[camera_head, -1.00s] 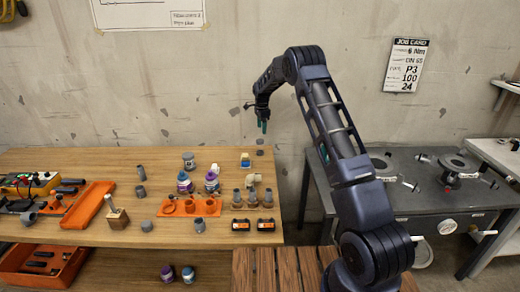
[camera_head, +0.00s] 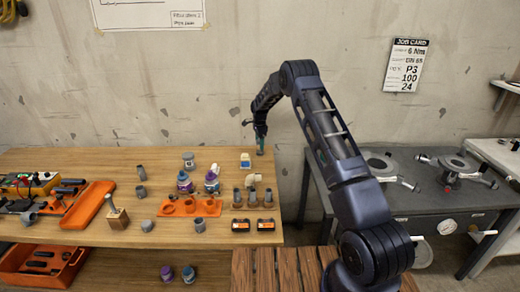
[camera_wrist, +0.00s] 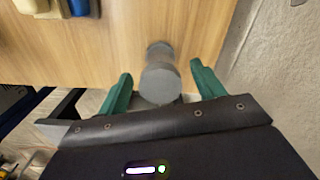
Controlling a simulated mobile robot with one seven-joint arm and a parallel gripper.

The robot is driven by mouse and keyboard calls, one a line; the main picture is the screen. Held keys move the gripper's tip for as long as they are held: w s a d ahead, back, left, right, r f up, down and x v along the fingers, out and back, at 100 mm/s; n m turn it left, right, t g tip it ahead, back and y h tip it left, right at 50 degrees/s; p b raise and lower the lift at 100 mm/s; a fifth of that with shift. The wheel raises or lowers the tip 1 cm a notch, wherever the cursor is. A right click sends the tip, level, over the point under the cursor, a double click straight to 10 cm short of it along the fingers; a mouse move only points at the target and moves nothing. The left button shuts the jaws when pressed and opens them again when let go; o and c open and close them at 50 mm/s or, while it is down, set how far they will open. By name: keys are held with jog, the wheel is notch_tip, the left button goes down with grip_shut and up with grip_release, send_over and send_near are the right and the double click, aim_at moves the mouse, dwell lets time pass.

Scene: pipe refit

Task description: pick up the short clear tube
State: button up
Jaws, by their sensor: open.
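A short grey cylinder (camera_wrist: 160,78), which looks like the short tube, stands on the wooden table near its back right edge. I cannot tell for sure whether it is clear. In the wrist view it lies between the two green fingers of my gripper (camera_wrist: 160,88), with a gap on each side. My gripper is open and holds nothing. In the head view my gripper (camera_head: 260,143) points down at the back right of the table, and its fingers largely hide the cylinder there.
A white and blue item (camera_head: 245,160) stands just left of my gripper. Several grey fittings, an orange holder (camera_head: 170,208) and jars stand further forward and left. The concrete wall (camera_wrist: 275,70) is close on the right in the wrist view. A dark bench (camera_head: 430,205) stands to the right.

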jog(key=shift+f, duration=0.75)
jog(key=c, duration=1.1)
jog(key=shift+r, duration=0.1)
